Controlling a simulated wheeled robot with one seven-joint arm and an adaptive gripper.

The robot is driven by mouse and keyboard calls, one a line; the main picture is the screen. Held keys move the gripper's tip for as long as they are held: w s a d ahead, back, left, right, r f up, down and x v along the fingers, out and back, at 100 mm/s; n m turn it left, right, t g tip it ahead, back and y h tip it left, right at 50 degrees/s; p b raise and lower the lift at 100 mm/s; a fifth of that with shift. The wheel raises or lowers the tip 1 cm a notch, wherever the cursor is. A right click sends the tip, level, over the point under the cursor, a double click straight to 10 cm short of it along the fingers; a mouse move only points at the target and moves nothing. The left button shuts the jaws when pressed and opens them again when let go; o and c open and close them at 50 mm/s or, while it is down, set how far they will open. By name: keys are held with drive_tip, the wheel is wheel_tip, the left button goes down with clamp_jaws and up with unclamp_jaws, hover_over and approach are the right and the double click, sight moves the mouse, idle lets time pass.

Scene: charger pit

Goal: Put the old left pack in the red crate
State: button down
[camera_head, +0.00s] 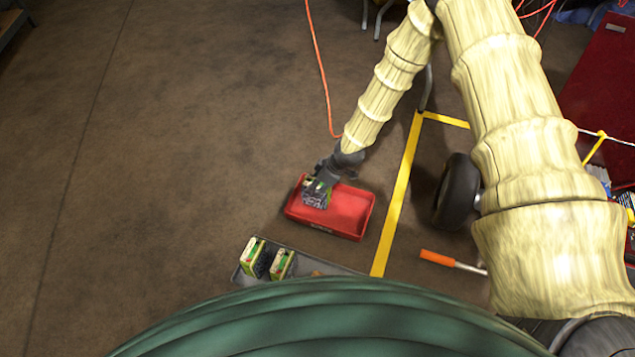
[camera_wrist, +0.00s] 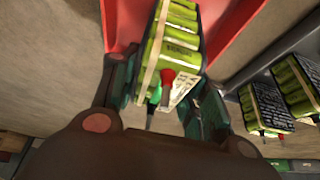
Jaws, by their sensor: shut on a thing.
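The red crate (camera_head: 348,212) lies on the floor in the middle of the head view; part of its rim shows in the wrist view (camera_wrist: 228,30). My gripper (camera_head: 318,188) is over the left part of the crate. In the wrist view my gripper (camera_wrist: 170,95) is shut on a pack (camera_wrist: 177,50) of green cells with a tan band, with a red and a green lead at its near end. Most of the crate's inside is hidden in the wrist view.
A grey tray (camera_head: 237,277) in front of the crate holds two similar green packs (camera_head: 253,256) (camera_head: 282,263). Yellow floor tape (camera_head: 398,195), a black wheel (camera_head: 457,192) and an orange-handled tool (camera_head: 437,258) lie to the right. The floor at left is clear.

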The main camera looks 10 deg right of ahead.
drive_tip(key=shift+f+b, duration=0.3)
drive_tip(key=shift+f, duration=0.75)
drive_tip(key=shift+f, duration=0.1)
drive_tip(key=c, duration=0.8)
unclamp_jaws()
drive_tip(key=shift+o, duration=0.2)
drive_tip(key=p+v, duration=0.6)
drive_tip(key=v, duration=0.6)
drive_tip(key=s+a+f+m+g, duration=0.1)
drive_tip(key=s+f+m, duration=0.15)
drive_tip(key=s, duration=0.55)
drive_tip(key=s+a+f+m+g, duration=0.1)
drive_tip(key=s+f+m, duration=0.15)
drive_tip(key=s, duration=0.65)
drive_tip(key=s+d+m+h, duration=0.2)
drive_tip(key=s+d+m, duration=0.1)
drive_tip(key=s, duration=0.6)
drive_tip(key=s+d+r+m+h, duration=0.1)
drive_tip(key=s+d+m+h, duration=0.1)
drive_tip(key=s, duration=0.8)
drive_tip(key=shift+d+m+g, duration=0.4)
drive_tip(key=shift+d+m, duration=0.1)
drive_tip(key=shift+m, duration=0.4)
drive_tip(key=shift+s+r, duration=0.1)
